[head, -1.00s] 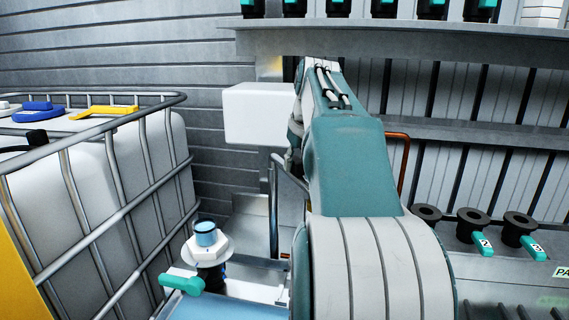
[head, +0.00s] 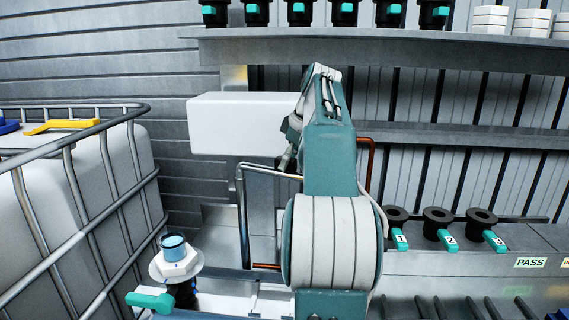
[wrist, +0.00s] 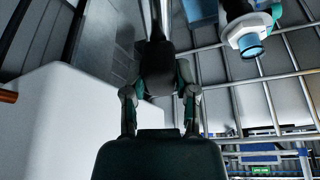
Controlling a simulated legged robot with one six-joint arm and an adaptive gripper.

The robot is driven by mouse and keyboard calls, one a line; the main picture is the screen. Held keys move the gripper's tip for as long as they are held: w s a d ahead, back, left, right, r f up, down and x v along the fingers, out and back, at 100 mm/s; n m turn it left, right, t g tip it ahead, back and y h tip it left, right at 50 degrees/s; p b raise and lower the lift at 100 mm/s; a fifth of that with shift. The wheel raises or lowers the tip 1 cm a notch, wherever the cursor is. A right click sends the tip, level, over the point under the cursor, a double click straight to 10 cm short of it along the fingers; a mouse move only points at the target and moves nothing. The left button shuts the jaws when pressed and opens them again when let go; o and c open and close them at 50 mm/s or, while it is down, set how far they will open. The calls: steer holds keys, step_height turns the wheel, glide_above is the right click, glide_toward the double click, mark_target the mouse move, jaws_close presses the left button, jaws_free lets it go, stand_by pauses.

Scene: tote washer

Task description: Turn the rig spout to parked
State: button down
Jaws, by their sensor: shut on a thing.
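The rig spout (head: 241,205) is a bent silver pipe in the head view. It rises upright from the metal stand, and its top arm runs to the right, towards my arm. My gripper (head: 286,160) is at the far end of this top arm, partly hidden behind my own arm links. In the wrist view my gripper (wrist: 158,85) has its two fingers closed about a dark grip (wrist: 156,60), which appears to be the spout's handle. The spout's outlet end and any parked mark are hidden or cannot be made out.
A caged white tank (head: 85,190) stands at left. A valve with a blue cap (head: 173,247) and teal handle is at front left. A white box (head: 235,125) is behind the spout. A copper pipe (head: 368,150) is right of my arm. Shelves with several valves line the back wall.

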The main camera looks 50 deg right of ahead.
steer(key=shift+d, duration=0.1)
stand_by(0.3)
steer(key=shift+c, duration=2)
jaws_free()
steer(key=shift+v, duration=3.65)
